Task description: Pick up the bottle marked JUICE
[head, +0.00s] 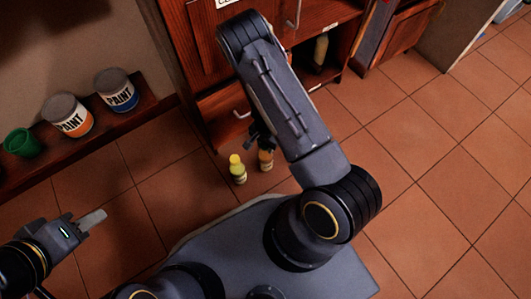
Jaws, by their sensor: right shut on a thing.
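An orange bottle (265,161) is upright at floor level in front of the cabinet, with its top hidden by my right gripper. A yellow-green bottle (237,170) with a yellow cap stands just left of it on the tiles. Both labels are too small to read, so I cannot tell which is marked JUICE. My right gripper (263,142) points down and is shut on the orange bottle; my forearm partly covers it. I cannot tell whether this bottle touches the floor. My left gripper (88,221) is at the lower left, away from both bottles; its finger gap is unclear.
A wooden shelf (90,150) on the left holds two paint cans (68,115) (117,89) and a green cup (22,143). A dark wood cabinet (205,60) stands behind the bottles; another bottle (320,50) is in its open compartment. The tiled floor at right is clear.

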